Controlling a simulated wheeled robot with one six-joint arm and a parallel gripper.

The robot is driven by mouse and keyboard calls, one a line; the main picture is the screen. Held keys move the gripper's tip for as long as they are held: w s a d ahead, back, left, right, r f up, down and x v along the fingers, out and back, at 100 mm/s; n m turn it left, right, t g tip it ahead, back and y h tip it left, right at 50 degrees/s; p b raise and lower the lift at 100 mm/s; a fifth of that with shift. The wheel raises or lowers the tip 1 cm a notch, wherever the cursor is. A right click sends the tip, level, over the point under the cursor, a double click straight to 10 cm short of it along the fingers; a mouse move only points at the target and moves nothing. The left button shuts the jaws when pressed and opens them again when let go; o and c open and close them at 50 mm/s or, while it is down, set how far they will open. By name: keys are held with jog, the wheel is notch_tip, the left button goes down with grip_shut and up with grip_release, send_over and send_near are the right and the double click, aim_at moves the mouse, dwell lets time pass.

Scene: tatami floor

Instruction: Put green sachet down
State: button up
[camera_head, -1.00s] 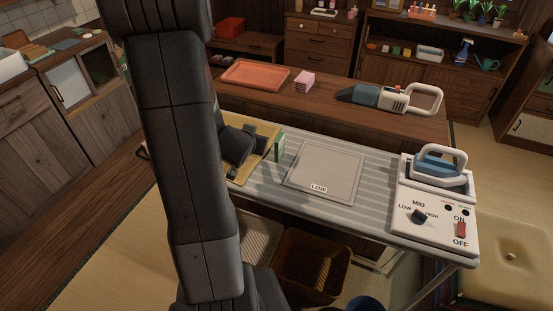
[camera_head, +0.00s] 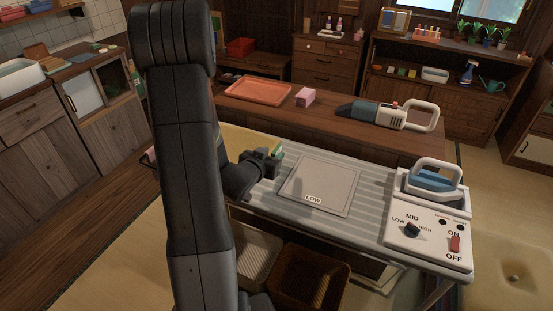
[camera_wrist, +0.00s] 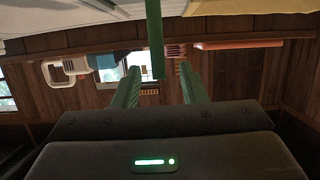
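The green sachet (camera_head: 277,149) stands upright on the striped ironing board (camera_head: 255,200), beside the yellow cloth, partly hidden by my gripper (camera_head: 268,162) in the head view. In the wrist view, which appears upside down, the sachet (camera_wrist: 154,38) is a thin green strip reaching from the board at the top. My gripper's two green fingers (camera_wrist: 158,68) are spread apart on either side of the sachet's line, with visible gaps. I see no contact between fingers and sachet.
A grey plate marked LOW (camera_head: 320,185) lies right of the sachet. A blue iron (camera_head: 432,182) rests on the white control unit (camera_head: 428,235). Behind are an orange tray (camera_head: 258,90), a pink block (camera_head: 305,96) and a handheld vacuum (camera_head: 385,114). Baskets (camera_head: 308,277) stand below.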

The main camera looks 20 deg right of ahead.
aim_at(279, 149)
jog(key=shift+p+x, duration=0.5)
jog(key=shift+x, duration=2.35)
grip_shut()
